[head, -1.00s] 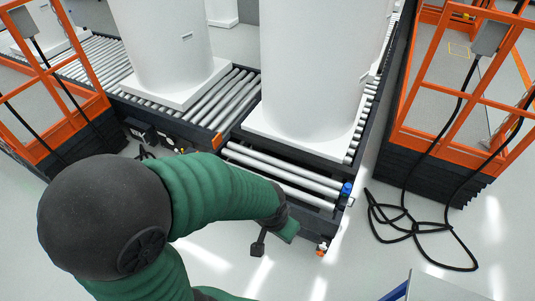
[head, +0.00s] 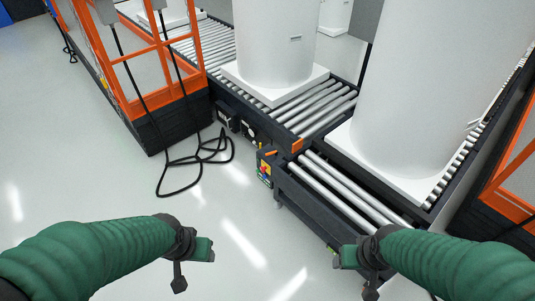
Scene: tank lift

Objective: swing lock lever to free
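A small orange handle (head: 271,153) sits on top of a box with coloured buttons (head: 265,172) at the near-left corner of the roller cart (head: 313,208). I cannot tell for sure whether this handle is the lock lever. My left gripper (head: 180,282) is at bottom left over bare floor, well apart from the cart. My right gripper (head: 370,290) is at the bottom, in front of the cart's near side in the picture. Both grippers are dark and small, and their finger openings cannot be made out. No object shows in either.
Two white tanks (head: 275,40) (head: 418,90) stand on pale square bases on the rollers. Orange-framed lifts stand at left (head: 128,75) and at the right edge (head: 512,190). A black cable (head: 195,160) lies looped on the floor.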

